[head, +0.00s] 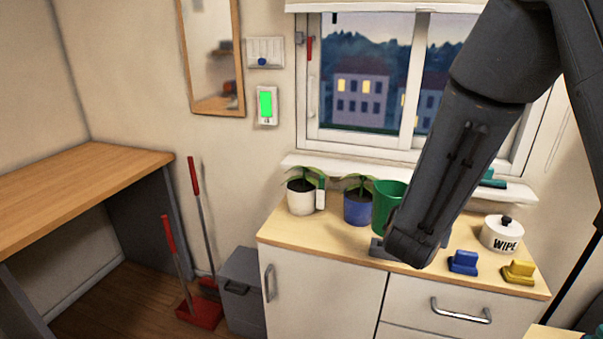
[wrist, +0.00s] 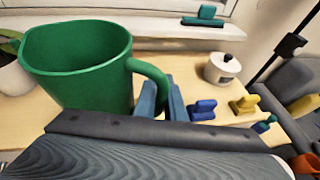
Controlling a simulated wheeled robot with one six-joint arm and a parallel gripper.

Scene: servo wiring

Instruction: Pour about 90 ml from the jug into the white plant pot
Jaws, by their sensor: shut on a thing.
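The green jug (head: 386,203) stands roughly upright over the counter, right of the blue pot; I cannot tell whether its base touches the counter. My gripper (wrist: 162,100) is shut on the jug's handle (wrist: 152,72), on the right side of the jug (wrist: 85,75). In the head view my arm hides the handle and part of the jug. The white plant pot (head: 300,200) holds a leafy plant and stands at the counter's left, apart from the jug. The white pot also shows at the left edge of the wrist view (wrist: 12,78). The jug's contents are not visible.
A blue pot (head: 357,208) with a plant stands between the white pot and the jug. A white tag stands by the white pot. Blue (head: 463,262) and yellow (head: 519,272) objects and a WIPE tub (head: 502,233) are on the right. The window sill is behind.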

